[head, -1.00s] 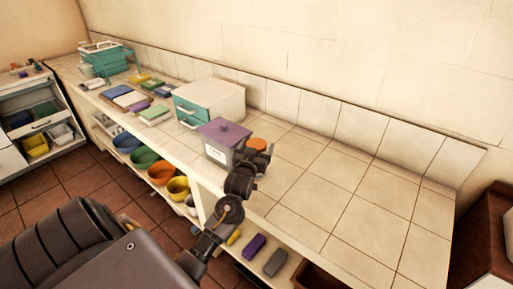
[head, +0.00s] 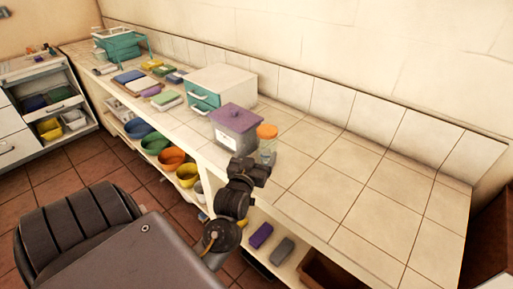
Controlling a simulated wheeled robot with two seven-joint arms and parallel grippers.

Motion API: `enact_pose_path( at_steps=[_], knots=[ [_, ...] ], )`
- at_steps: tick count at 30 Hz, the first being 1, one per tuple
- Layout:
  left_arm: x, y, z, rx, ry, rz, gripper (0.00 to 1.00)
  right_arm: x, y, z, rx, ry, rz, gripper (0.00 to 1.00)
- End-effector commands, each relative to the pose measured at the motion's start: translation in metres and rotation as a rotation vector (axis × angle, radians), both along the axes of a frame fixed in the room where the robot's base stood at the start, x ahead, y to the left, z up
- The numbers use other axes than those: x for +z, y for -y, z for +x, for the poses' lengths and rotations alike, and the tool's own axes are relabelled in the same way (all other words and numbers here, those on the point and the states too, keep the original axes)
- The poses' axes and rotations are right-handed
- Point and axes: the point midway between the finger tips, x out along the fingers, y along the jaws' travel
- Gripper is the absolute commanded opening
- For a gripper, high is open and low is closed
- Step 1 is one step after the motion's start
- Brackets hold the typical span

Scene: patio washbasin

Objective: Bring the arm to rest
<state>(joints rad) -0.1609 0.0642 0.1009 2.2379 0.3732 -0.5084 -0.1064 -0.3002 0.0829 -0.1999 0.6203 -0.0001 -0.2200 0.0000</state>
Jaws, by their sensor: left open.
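My left gripper (head: 250,170) is in front of the counter's near edge in the head view, dark and seen from behind. It is apart from the nearby containers as far as I can see, and nothing shows held in it. Just beyond it stand a grey box with a purple lid (head: 236,124) and a jar with an orange lid (head: 267,140), whose lower part is partly hidden by the gripper. My right gripper does not show.
The tiled counter (head: 350,165) is clear to the right. A white drawer box with teal drawers (head: 222,86) stands behind the purple-lidded box. Bowls, such as an orange one (head: 171,158), sit on the shelf below. A purple block (head: 261,235) and a grey block (head: 283,251) lie there too.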

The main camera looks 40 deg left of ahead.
Motion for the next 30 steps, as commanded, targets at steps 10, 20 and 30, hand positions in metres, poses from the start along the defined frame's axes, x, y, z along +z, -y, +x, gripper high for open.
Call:
enact_pose_path(
  at_steps=[10, 20, 30],
  knots=[
    [0.0, 0.0, 0.0, 0.0, 0.0, 0.0, 0.85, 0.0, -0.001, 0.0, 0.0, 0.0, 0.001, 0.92],
    [-0.04, 0.031, -0.014, -0.098, -0.177, -0.042, 0.85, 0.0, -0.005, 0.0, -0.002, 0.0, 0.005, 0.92],
    [-0.153, 0.124, -0.128, -0.364, -0.82, -0.128, 0.85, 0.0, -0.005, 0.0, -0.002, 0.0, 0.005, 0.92]
  ],
)
